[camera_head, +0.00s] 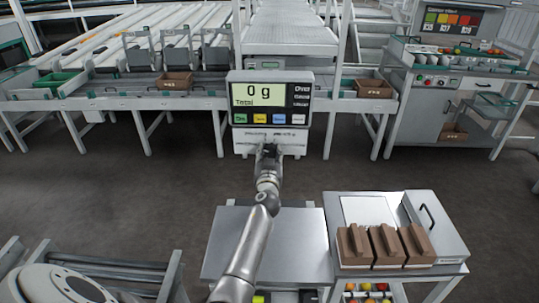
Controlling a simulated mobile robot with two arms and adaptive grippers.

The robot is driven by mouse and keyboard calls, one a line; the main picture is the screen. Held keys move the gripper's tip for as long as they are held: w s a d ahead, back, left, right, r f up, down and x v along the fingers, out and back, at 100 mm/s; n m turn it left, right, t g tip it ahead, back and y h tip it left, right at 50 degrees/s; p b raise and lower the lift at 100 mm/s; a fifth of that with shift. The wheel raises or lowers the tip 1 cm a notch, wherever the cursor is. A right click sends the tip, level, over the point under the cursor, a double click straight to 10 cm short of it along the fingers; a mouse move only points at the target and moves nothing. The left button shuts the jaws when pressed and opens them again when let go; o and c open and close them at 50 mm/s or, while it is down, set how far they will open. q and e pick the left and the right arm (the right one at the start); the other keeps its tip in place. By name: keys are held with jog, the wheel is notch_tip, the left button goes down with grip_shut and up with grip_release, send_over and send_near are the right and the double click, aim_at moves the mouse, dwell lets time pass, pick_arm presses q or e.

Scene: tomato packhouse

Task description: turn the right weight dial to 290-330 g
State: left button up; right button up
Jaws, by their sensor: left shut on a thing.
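A scale display (270,98) faces me in the middle and reads "0 g" above a row of coloured buttons. Below it is a pale panel (243,142) with small dark print too small to read. My left gripper (268,150) is up against this panel, shut on what appears to be the right weight dial. The gripper covers the dial, so its pointer and setting are hidden. My left arm reaches up to it from the bottom. My right gripper is not in view.
A bare grey tabletop (227,245) lies under my arm. A metal table (448,268) to its right holds several brown cartons (388,247). Conveyors (100,50) and a control station (437,85) stand behind. The dark floor between is clear.

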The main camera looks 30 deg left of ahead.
pick_arm(q)
jog(key=m+b, duration=0.1)
jog(key=m, duration=0.4)
jog(key=shift+a+b, duration=0.1)
jog(key=shift+b, duration=0.2)
jog(key=shift+m+b, duration=0.3)
jog(key=shift+m, duration=1.9)
jog(key=o, duration=1)
jog(key=shift+s, duration=0.15)
jog(key=v, duration=1.2)
